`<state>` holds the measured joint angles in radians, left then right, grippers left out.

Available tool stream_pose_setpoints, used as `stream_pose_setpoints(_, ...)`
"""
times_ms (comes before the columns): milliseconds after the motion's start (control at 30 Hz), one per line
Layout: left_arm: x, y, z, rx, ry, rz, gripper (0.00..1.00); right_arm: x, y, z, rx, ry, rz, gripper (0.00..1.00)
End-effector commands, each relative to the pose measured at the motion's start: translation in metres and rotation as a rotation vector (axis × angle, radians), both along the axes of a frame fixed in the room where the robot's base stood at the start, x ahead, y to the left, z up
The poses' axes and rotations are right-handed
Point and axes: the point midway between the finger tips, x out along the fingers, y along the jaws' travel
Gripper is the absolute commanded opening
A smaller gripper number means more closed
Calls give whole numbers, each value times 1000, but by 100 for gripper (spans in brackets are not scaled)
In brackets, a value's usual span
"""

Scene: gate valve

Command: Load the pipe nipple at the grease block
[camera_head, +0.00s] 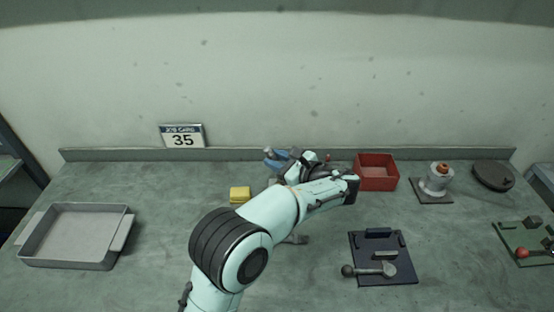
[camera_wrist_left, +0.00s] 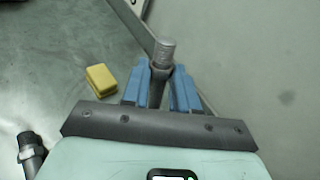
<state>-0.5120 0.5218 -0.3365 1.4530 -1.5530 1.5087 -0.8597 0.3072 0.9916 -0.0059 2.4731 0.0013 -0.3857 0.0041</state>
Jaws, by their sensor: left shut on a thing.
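My left gripper (camera_head: 276,159) reaches over the back middle of the bench. In the left wrist view its blue fingers (camera_wrist_left: 161,90) are shut on a grey round metal piece, which looks like the pipe nipple (camera_wrist_left: 164,52). The piece's end stands out between the fingertips. In the head view the grey end (camera_head: 268,151) barely shows at the fingers. A small yellow block (camera_head: 240,194) lies on the bench left of the gripper, apart from it; I cannot tell if it is the grease block. It also shows in the left wrist view (camera_wrist_left: 101,77). My right gripper is not in view.
A grey tray (camera_head: 124,232) stands at left, a red box (camera_head: 376,182) at back right. A dark plate with a lever (camera_head: 398,276), a white fixture (camera_head: 435,184), a dark round lid (camera_head: 493,177) and a green plate (camera_head: 515,240) are right. A grey fitting (camera_head: 296,239) is partly hidden.

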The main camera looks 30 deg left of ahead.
Motion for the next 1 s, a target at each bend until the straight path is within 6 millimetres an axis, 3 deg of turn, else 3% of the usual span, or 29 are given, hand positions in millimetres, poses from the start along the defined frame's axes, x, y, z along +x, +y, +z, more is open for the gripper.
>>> stream_pose_setpoints(1000, 0, 0, -8, 1, -1, 0, 0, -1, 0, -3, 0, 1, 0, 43)
